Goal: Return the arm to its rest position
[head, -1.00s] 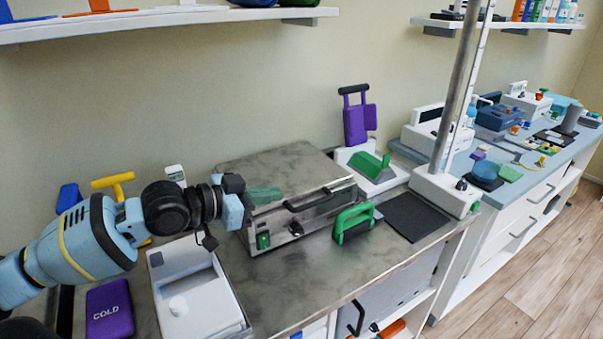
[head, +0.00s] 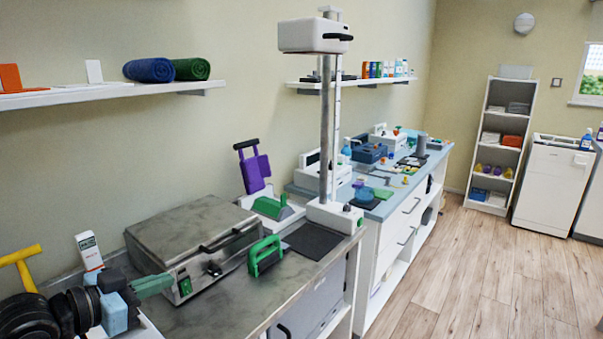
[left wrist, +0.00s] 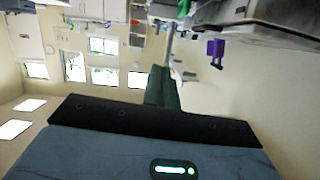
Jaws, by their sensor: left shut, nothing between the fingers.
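My left gripper (head: 153,285) is at the lower left of the head view, with its green fingers together and nothing between them. It is just left of the metal box with a lid (head: 195,244), close to its left front side; I cannot tell whether they touch. My left arm's dark wrist (head: 38,315) shows at the lower left corner. In the left wrist view the green fingers (left wrist: 162,88) point out into the room, with nothing held. My right gripper is not in view.
A green-handled tool (head: 265,256) and a black mat (head: 313,241) lie right of the box, by a tall column stand (head: 325,130). A yellow handle (head: 20,265) and a small white box (head: 89,251) are behind my wrist. A wall shelf (head: 120,93) hangs above. The floor at right is clear.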

